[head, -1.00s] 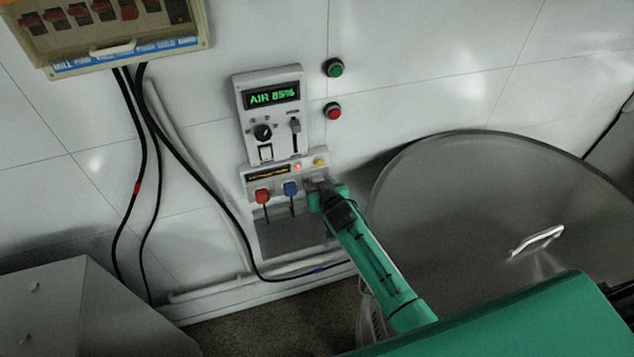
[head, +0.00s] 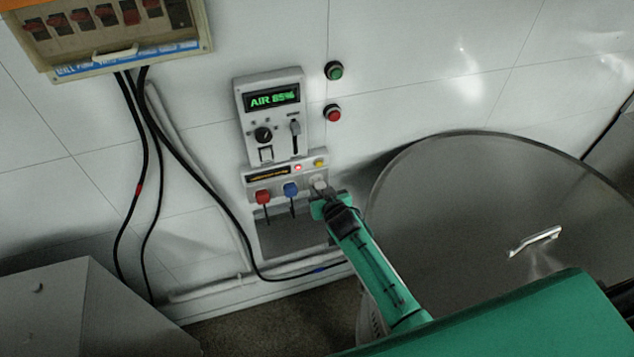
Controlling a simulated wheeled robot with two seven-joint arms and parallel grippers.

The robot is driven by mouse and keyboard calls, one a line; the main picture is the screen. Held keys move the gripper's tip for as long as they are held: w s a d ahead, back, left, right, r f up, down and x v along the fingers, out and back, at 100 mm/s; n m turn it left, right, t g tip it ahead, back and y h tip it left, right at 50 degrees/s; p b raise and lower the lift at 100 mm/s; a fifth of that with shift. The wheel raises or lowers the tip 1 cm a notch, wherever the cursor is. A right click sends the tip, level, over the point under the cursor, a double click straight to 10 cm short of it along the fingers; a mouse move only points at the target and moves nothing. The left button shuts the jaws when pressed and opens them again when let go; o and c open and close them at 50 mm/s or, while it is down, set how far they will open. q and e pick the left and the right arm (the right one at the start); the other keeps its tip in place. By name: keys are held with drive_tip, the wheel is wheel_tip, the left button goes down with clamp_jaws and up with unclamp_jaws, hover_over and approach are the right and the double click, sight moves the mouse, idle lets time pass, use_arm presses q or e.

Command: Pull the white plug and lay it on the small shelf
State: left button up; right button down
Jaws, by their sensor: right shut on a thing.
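The white plug (head: 319,183) is at the right end of the row of plugs on the wall panel. My right gripper (head: 319,197) is shut on it from below and in front. The fingers partly hide the plug, and I cannot tell whether it is still seated in its socket. The small shelf (head: 283,236) is the grey surface below the plugs; my gripper covers part of its right end. My left gripper is not in view.
A red plug (head: 263,197) and a blue plug (head: 291,189) with hanging leads sit left of the white one. A control box (head: 270,115) reading AIR 85% is above. A large round steel lid (head: 480,215) stands close to the right of my arm.

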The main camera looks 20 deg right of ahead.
drive_tip(key=shift+s+p, duration=0.5)
drive_tip(key=shift+s, duration=1.4)
